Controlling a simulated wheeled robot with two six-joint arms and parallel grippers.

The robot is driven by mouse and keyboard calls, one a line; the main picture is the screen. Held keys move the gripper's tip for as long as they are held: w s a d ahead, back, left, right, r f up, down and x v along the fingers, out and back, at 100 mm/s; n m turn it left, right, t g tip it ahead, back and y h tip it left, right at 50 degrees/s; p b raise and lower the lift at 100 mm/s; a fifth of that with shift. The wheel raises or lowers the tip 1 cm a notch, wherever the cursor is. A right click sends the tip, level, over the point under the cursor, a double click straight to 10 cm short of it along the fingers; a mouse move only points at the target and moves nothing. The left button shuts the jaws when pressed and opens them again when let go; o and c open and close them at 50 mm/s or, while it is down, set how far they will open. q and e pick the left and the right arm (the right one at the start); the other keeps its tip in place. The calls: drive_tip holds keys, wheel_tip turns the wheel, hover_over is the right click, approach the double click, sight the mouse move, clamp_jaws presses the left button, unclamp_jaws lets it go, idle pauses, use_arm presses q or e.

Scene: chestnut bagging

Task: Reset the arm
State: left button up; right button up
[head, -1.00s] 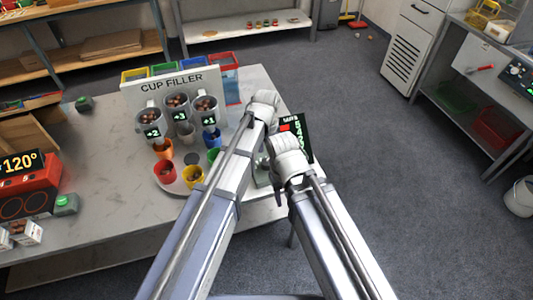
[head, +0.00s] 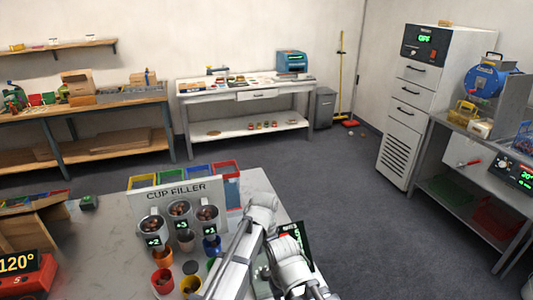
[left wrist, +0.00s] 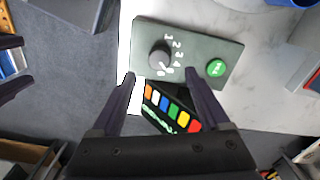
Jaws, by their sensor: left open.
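My left arm (head: 245,240) reaches over the table's near right corner in the head view, and its wrist hides the fingers there. In the left wrist view my left gripper (left wrist: 160,80) is open, with nothing between its fingers. Below it is a grey-green control box (left wrist: 190,52) with a dial and a green button. A dark panel with coloured squares (left wrist: 172,108) lies beside the box. My right arm (head: 285,255) is bent close beside the left one. Its fingers are hidden in the head view; dark finger-like parts show at the left wrist view's left edge.
The cup filler (head: 178,195) stands on the table (head: 110,240), with hoppers and coloured cups in front. A red 120° device (head: 25,278) sits at the left. A dark display (head: 293,240) stands right of my wrists. Open floor (head: 385,220) lies to the right.

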use_arm(q)
drive_tip(key=s+a+n, duration=0.6)
drive_tip(key=a, duration=0.2)
drive_tip(key=s+a+n, duration=0.5)
drive_tip(key=a, duration=0.3)
drive_tip(key=s+d+m+y, duration=0.1)
drive_tip(key=s+d+m, duration=0.2)
drive_tip(key=d, duration=0.7)
drive_tip(key=s, duration=0.2)
drive_tip(key=shift+s+d+m, duration=0.25)
drive_tip(key=shift+s+m, duration=0.05)
drive_tip(key=shift+m, duration=0.1)
drive_tip(key=shift+s, duration=0.1)
